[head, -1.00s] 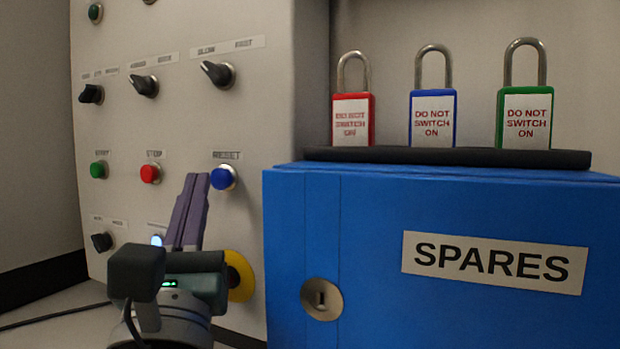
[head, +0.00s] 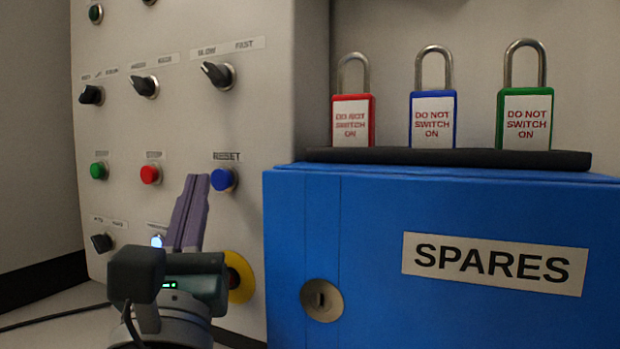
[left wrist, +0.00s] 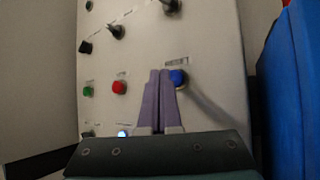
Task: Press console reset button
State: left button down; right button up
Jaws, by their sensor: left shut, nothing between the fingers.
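The blue reset button (head: 223,179) is on the pale console panel (head: 185,120), under a label reading RESET. It also shows in the left wrist view (left wrist: 179,78), just right of the fingertips. My left gripper (head: 197,180) is shut and empty, its purple fingers pointing up toward the panel. In the head view its tips are just left of the blue button. I cannot tell whether the tips touch the panel or the button. My right gripper is not in view.
A red button (head: 151,174) and a green button (head: 98,171) are left of the blue one. Black knobs are above. A blue SPARES box (head: 450,310) stands right, with padlocks on a black tray (head: 450,157).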

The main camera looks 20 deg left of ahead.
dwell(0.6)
pick_arm(q)
jog(key=shift+w+b, duration=0.45)
jog(key=shift+w+d+b, duration=0.1)
jog(key=shift+w+b, duration=0.3)
dwell(0.5)
jog(key=shift+s, duration=0.15)
dwell(0.3)
jog(key=shift+s+p, duration=0.3)
jog(key=shift+s, duration=0.4)
jog(key=s, duration=0.1)
jog(key=s+p, duration=0.1)
jog(key=s, duration=0.3)
jog(key=shift+a, duration=0.3)
